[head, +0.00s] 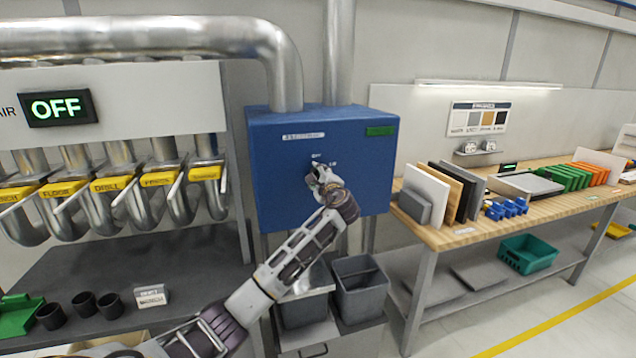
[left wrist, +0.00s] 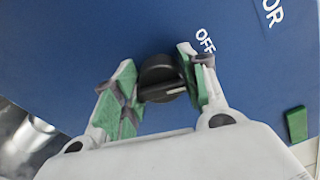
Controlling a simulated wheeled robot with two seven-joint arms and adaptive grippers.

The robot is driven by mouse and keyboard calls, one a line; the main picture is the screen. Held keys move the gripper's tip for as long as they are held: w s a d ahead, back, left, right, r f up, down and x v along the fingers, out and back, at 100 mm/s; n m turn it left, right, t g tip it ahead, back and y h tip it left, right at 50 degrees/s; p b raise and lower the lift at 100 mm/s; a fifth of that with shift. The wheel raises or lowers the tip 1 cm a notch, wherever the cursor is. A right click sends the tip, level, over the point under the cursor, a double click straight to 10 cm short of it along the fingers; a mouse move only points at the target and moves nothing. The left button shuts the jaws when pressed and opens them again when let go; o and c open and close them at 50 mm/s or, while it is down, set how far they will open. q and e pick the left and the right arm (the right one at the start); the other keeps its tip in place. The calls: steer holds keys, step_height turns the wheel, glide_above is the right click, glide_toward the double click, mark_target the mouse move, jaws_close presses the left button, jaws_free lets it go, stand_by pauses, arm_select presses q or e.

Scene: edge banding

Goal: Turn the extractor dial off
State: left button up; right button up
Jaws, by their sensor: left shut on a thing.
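The blue extractor box (head: 350,150) hangs on the wall in the middle of the head view. Its dial sits on the front face, mostly hidden there by my left gripper (head: 318,172). In the left wrist view the black round dial (left wrist: 161,78) has a pale pointer line, with the word OFF (left wrist: 205,40) printed beside it. My left gripper (left wrist: 163,88) is shut on the dial, one green-padded finger on each side. My right gripper is not in view.
A display (head: 58,107) at the upper left reads OFF. Metal hoses with yellow gates (head: 112,184) hang at left. Grey bins (head: 361,284) stand below the box. A wooden workbench (head: 460,232) with boards and coloured parts is at right.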

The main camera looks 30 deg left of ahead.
arm_select(q)
steer(key=n+b, duration=0.2)
steer(key=n, duration=0.1)
steer(key=shift+f+n+b, duration=0.25)
steer(key=shift+n+b, duration=0.15)
steer(key=shift+n, duration=0.3)
steer(key=o, duration=1)
steer(key=shift+r, duration=0.1)
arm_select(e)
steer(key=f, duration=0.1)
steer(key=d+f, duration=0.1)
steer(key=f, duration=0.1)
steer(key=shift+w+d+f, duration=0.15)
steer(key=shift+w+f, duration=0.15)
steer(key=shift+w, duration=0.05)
arm_select(q)
steer(key=shift+s, duration=0.1)
steer(key=shift+v, duration=5.95)
